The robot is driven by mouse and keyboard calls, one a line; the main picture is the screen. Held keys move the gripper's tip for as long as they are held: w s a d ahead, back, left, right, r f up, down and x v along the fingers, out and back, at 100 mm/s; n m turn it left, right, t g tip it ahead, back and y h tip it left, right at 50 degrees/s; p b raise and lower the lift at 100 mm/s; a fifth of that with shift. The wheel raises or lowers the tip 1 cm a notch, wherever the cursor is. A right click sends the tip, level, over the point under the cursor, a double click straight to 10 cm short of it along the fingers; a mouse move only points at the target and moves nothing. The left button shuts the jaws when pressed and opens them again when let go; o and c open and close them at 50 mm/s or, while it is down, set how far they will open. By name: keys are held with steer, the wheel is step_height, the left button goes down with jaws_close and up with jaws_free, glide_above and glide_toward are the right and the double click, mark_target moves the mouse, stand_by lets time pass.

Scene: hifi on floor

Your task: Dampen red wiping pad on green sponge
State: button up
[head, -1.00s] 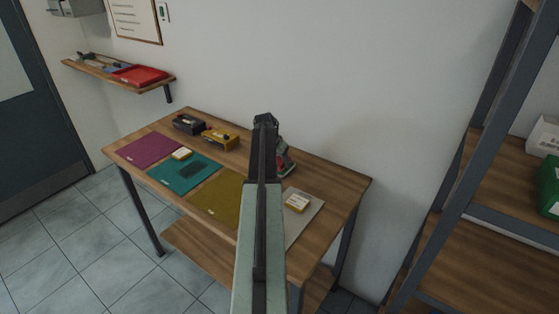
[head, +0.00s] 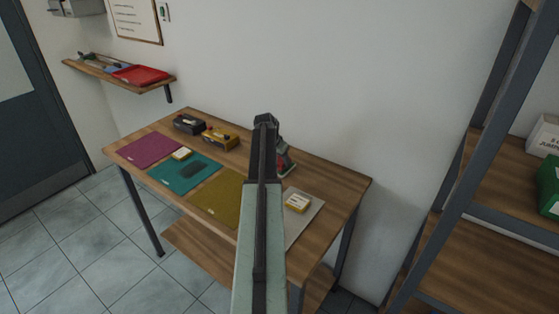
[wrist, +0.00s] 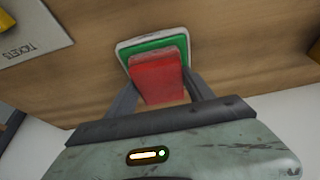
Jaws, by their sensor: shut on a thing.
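The red wiping pad (wrist: 158,76) is between the two dark fingers of my gripper (wrist: 160,92) in the wrist view, and the gripper is shut on it. The green sponge (wrist: 151,43) sits in a pale, rounded holder (wrist: 122,48) on the wooden table, partly covered by the pad in this view. The pad overlaps the sponge's near part; I cannot tell whether they touch. In the head view, my arm hides most of this spot. A small red shape (head: 283,161) shows just right of the arm, near the wall.
Black (head: 188,124) and yellow (head: 222,138) boxes stand at the back. A shelf rack (head: 500,225) is at right.

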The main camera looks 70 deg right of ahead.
mark_target(280, 160)
steer(key=shift+r+p, duration=3.6)
steer(key=shift+p, duration=0.05)
steer(key=shift+f, duration=0.1)
